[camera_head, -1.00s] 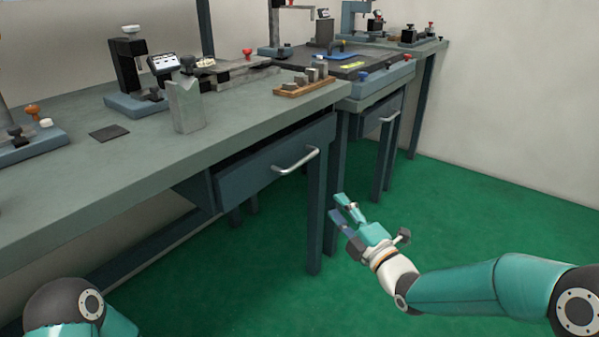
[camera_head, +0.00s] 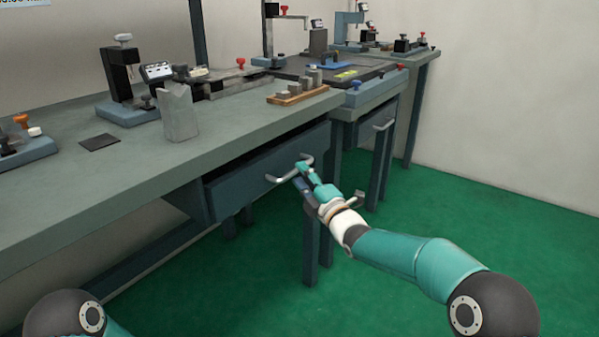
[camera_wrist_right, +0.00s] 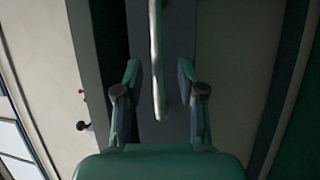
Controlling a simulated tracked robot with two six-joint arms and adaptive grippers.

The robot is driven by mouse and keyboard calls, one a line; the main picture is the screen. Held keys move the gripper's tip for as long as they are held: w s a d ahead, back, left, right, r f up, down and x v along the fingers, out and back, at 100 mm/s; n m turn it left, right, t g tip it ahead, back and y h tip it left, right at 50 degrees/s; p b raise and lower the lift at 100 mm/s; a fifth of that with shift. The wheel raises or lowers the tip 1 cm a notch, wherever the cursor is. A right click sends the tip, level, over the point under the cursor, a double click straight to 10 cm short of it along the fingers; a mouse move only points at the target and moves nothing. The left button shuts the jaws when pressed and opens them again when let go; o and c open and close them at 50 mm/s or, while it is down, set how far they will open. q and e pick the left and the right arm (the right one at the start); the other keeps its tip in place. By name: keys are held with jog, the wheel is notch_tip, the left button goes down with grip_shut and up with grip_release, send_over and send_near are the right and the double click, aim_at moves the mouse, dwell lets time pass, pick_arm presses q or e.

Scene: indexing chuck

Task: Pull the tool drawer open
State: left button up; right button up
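The tool drawer (camera_head: 236,183) is a dark blue-grey front under the near workbench, with a dark gap above it; I cannot tell whether it is fully closed. Its pale metal bar handle (camera_head: 287,174) also shows in the right wrist view (camera_wrist_right: 156,60). My right gripper (camera_head: 302,176) is at the handle, reaching from the lower right. In the wrist view its two fingers (camera_wrist_right: 158,78) stand apart, one on each side of the bar, with visible space beside it. The gripper partly hides the handle in the head view. My left gripper is out of view.
The workbench top (camera_head: 60,195) above the drawer carries a grey block (camera_head: 179,113), a wooden rack (camera_head: 298,93) and fixtures. A bench leg (camera_head: 311,240) stands below the drawer's right end. The green floor (camera_head: 440,215) in front is clear.

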jog(key=shift+x, duration=1.45)
grip_shut()
